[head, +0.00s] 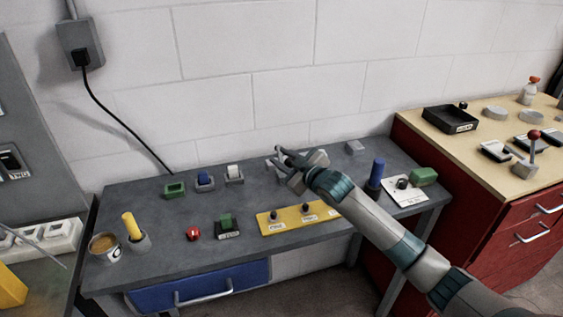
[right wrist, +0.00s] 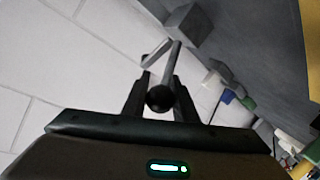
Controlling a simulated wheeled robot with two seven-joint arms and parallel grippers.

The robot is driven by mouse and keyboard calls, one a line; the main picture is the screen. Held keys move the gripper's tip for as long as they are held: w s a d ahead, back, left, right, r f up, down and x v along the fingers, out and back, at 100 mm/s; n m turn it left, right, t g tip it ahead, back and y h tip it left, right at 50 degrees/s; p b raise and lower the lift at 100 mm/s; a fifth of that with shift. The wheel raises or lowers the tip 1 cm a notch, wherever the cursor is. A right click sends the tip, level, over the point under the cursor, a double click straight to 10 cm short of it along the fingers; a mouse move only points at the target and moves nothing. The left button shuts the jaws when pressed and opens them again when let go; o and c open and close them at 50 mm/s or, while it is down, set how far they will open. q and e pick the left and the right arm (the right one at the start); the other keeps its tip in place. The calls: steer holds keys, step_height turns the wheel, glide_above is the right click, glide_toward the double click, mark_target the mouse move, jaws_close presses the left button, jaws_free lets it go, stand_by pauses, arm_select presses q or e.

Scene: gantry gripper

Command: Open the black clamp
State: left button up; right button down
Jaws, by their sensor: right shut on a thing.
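My right gripper (head: 284,160) reaches over the back middle of the grey bench. In the right wrist view, the gripper (right wrist: 159,84) is shut around a grey lever with a black ball knob (right wrist: 159,98), which I take to be the black clamp's handle. The knob sits between the two dark fingers, and the grey bars (right wrist: 169,62) extend beyond the fingertips. In the head view the gripper and wrist hide most of the clamp, so its base and jaw are unclear. My left gripper is not in view.
On the bench (head: 160,250) stand a yellow panel with black knobs (head: 297,217), a red button (head: 193,234), a cup (head: 104,246), a yellow handle (head: 131,227), a blue cylinder (head: 377,174) and a green block (head: 423,176). A red cabinet (head: 470,210) stands at right; the wall is close behind.

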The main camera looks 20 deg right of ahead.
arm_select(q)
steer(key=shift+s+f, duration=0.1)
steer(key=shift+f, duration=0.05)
arm_select(e)
steer(key=c, duration=1.4)
jaws_free()
steer(key=shift+c, duration=0.2)
steer(key=shift+s, duration=0.1)
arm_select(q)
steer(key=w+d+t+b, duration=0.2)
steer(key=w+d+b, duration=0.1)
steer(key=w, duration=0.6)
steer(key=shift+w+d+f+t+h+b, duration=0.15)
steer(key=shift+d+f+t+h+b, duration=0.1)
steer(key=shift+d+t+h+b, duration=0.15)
arm_select(e)
steer(key=v, duration=1.7)
steer(key=shift+s+f, duration=0.2)
steer(key=shift+s, duration=0.05)
